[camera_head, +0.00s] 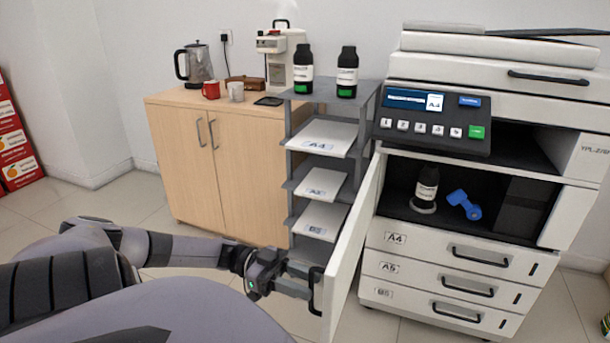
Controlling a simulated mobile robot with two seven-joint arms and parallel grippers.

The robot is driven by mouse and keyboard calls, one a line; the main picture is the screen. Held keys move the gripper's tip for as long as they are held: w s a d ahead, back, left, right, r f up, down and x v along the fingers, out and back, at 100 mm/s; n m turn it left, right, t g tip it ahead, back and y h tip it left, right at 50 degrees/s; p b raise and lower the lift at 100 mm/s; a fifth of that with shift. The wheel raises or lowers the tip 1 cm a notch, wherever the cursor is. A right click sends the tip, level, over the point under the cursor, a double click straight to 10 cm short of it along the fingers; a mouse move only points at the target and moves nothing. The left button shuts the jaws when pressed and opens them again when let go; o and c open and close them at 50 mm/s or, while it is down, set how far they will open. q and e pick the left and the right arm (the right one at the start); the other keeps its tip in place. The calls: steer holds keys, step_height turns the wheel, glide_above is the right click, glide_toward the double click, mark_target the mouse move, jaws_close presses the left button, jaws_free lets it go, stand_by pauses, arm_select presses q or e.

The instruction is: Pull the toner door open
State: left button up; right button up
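The toner door (350,250) of the printer is a white panel. It stands swung far out from the printer front, seen nearly edge-on, with the compartment behind it exposed. Its dark handle (316,291) is on the outer face, toward the left. My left gripper (304,280) reaches it from the left, its fingers closed at the handle; the fingertips are partly hidden. My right gripper is not in view.
A grey shelf rack with paper trays (322,136) stands close behind the door. Left of it is a wooden cabinet (180,150) with a kettle, mugs and a coffee machine. Paper drawers (440,248) lie below the compartment. Floor is free at front left.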

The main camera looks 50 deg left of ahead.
arm_select(q)
steer(key=v, duration=0.6)
steer(key=shift+a, duration=0.3)
steer(key=shift+s+a+r, duration=0.1)
steer(key=shift+s, duration=0.05)
